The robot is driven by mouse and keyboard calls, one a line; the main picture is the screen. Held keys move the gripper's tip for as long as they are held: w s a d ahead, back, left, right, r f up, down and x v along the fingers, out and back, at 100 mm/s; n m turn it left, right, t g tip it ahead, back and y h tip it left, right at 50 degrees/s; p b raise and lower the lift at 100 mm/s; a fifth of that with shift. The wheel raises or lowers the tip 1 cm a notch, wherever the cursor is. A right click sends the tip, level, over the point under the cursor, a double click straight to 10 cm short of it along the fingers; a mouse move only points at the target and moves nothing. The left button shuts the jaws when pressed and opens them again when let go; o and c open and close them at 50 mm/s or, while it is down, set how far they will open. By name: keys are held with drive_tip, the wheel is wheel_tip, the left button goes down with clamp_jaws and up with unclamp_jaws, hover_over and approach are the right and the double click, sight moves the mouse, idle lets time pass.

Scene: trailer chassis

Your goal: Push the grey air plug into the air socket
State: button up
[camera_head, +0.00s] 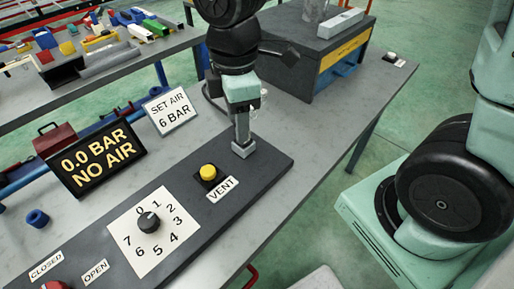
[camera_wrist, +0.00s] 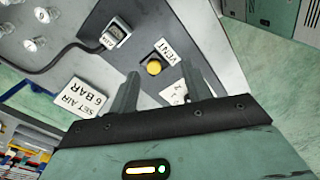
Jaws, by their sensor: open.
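In the wrist view, a small grey block with a dark face (camera_wrist: 116,33) sits by the end of the dark panel, and a black hose (camera_wrist: 68,50) runs to it. It looks like the air plug at the air socket, but I cannot separate the two or tell how deep the plug sits. In the head view, a grey block (camera_head: 244,149) shows at the panel's far end, just below my gripper (camera_head: 242,135). My gripper points down with its fingers apart. In the wrist view, the gap between the fingers (camera_wrist: 162,88) is empty, and the block lies beyond them.
The dark panel (camera_head: 190,215) carries a yellow VENT button (camera_head: 208,172) and a numbered dial (camera_head: 149,222). A display (camera_head: 96,156) reads 0.0 BAR NO AIR. A sign (camera_head: 170,108) reads SET AIR 6 BAR. A grey box (camera_head: 318,60) stands behind. The table right of the panel is clear.

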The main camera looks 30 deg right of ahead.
drive_tip(key=s+a+m, duration=0.1)
drive_tip(key=s+m, duration=0.7)
drive_tip(key=s, duration=0.4)
drive_tip(key=shift+a+r, duration=0.3)
drive_tip(key=shift+a, duration=0.1)
drive_tip(key=shift+w, duration=0.1)
idle(0.4)
